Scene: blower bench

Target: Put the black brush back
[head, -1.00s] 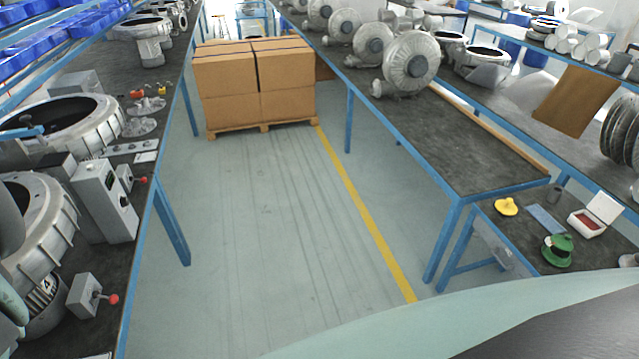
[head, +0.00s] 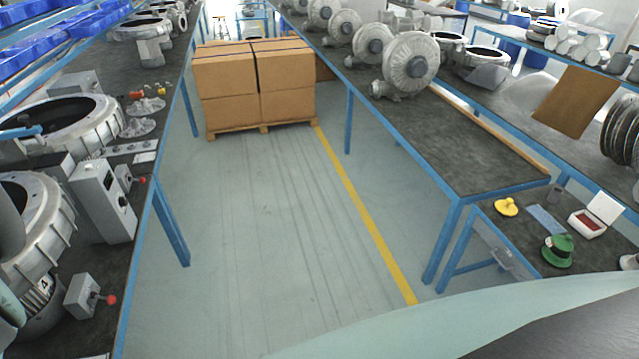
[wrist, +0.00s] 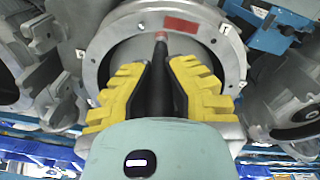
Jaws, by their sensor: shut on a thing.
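In the wrist view, my gripper (wrist: 160,68) has its two yellow ribbed fingers closed around a slim black object, which looks like the black brush (wrist: 159,85). Its reddish-brown tip points away from the palm, toward the top of the picture. The lower part of the brush is hidden by the fingers and the palm. Behind the tip is a round grey metal housing (wrist: 96,60) with a flanged ring and a red label (wrist: 181,24). I cannot tell whether the tip touches it. My gripper cannot be made out in the head view.
Metal housings (head: 70,125), a grey control box (head: 103,200) and a red-knobbed lever box (head: 85,297) crowd the left bench. Blowers (head: 408,65) stand on the right bench. A side table holds a yellow item (head: 506,207) and a green item (head: 557,252). The aisle floor (head: 260,230) is clear up to cardboard boxes (head: 225,75).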

